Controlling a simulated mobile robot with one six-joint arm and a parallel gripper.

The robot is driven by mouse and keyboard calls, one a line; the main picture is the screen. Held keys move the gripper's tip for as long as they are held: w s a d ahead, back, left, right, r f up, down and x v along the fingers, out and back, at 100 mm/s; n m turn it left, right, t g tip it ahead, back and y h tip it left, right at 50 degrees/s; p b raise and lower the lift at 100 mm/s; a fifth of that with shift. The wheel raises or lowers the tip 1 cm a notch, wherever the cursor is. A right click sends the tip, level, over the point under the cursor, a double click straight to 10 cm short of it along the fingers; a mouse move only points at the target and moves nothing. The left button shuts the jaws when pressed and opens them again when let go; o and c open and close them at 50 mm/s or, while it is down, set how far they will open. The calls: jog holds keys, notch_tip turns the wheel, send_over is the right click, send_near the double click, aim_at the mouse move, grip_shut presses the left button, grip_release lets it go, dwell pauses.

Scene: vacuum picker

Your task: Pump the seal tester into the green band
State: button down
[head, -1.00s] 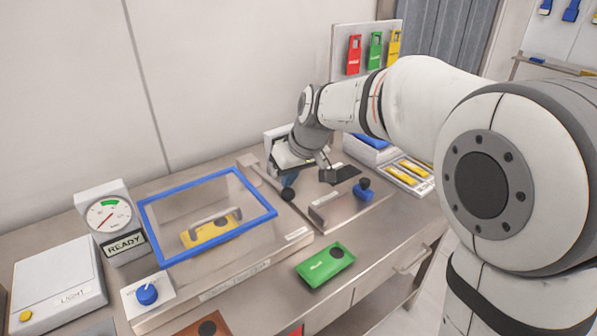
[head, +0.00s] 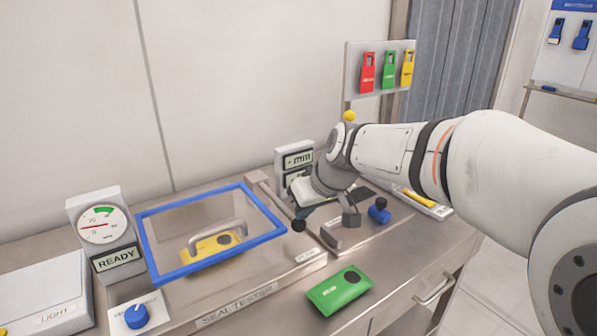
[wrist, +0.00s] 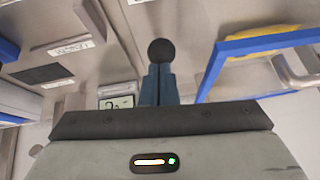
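The seal tester (head: 246,291) has a blue-framed clear lid (head: 166,273), closed over a yellow pouch (head: 213,245). Its gauge (head: 100,225) stands at the left, the red needle pointing left, below the green band (head: 99,211). The display below it reads READY (head: 117,260). A black-knobbed pump lever (head: 298,225) stands by the lid's right corner. My gripper (head: 299,212) reaches down to it, blue fingers close together at the knob. In the wrist view the black knob (wrist: 161,51) shows at the tips of the fingers; they look closed on the lever, its shaft hidden.
A green pouch (head: 339,290) lies on the bench front. A blue knob (head: 136,316) sits at the tester's left front corner. A second blue knob (head: 379,210) and a display unit (head: 295,160) stand around my wrist. Coloured tags (head: 388,70) hang behind.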

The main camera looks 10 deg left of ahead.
jog(key=shift+s+f, duration=0.2)
jog(key=shift+f, duration=0.2)
jog(key=shift+r+p, duration=0.35)
jog(key=r, duration=0.1)
jog(key=r+p, duration=0.1)
jog(key=r, duration=0.1)
jog(key=w+r+p, duration=0.1)
jog(key=r, duration=0.1)
jog(key=shift+d, duration=0.1)
jog(key=v, duration=0.9)
jog(key=shift+s+d+f, duration=0.15)
jog(key=shift+s+f, duration=0.05)
jog(key=s+d+f+m+h+p, duration=0.2)
jog(key=s+d+f+m, duration=0.2)
jog(key=d, duration=0.7)
jog(key=s+d+f+m+h+p, duration=0.3)
jog(key=s+d+f, duration=0.5)
jog(key=s+d, duration=0.4)
jog(key=shift+s+m+g+p, duration=0.3)
jog(key=shift+m+g, duration=0.1)
jog(key=shift+m, duration=0.5)
